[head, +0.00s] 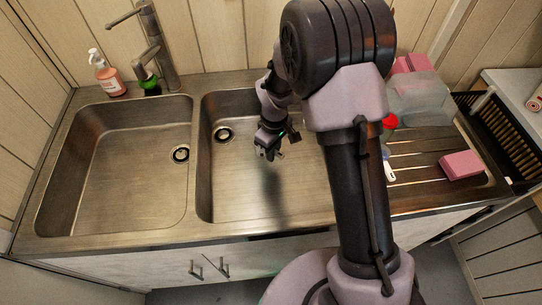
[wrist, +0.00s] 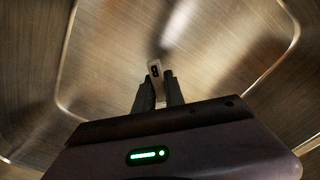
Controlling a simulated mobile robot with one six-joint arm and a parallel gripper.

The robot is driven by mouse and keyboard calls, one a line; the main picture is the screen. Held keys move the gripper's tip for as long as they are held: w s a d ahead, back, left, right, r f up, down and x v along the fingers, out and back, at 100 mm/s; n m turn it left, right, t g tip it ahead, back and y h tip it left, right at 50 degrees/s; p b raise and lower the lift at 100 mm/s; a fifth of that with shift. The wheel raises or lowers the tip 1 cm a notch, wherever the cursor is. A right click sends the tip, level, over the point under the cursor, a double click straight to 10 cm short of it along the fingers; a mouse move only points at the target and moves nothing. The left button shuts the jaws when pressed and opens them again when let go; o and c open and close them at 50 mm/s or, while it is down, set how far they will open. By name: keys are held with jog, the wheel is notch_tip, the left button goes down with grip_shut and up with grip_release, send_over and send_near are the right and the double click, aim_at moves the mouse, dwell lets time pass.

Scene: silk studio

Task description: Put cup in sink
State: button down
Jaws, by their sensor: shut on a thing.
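The metal sink has a left basin (head: 120,175) and a right basin (head: 228,185), both open and empty on their floors. My gripper (head: 267,152) is over the right basin, pointing down, with a dark shadow on the basin floor below it. In the wrist view my gripper (wrist: 157,90) is shut on a narrow pale piece with a dark mark (wrist: 155,70), which seems to be part of the cup. The rest of the cup is too small or hidden to make out. The basin floor (wrist: 215,50) fills the background.
A tap (head: 160,50) stands behind the left basin, beside a soap bottle (head: 107,75) and a green-topped item (head: 149,84). On the right drainer are a pink sponge (head: 460,165), a clear container (head: 418,98) and a brush (head: 388,168). A black rack (head: 500,130) stands beyond.

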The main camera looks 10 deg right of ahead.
jog(key=shift+w+a+f, duration=0.15)
jog(key=shift+w+f, duration=0.05)
jog(key=shift+w, duration=0.6)
jog(key=shift+w+f, duration=0.2)
jog(key=shift+w, duration=0.05)
jog(key=shift+f+b, duration=1)
jog(key=shift+f, duration=0.45)
jog(key=shift+f, duration=0.15)
jog(key=c, duration=1.4)
grip_release()
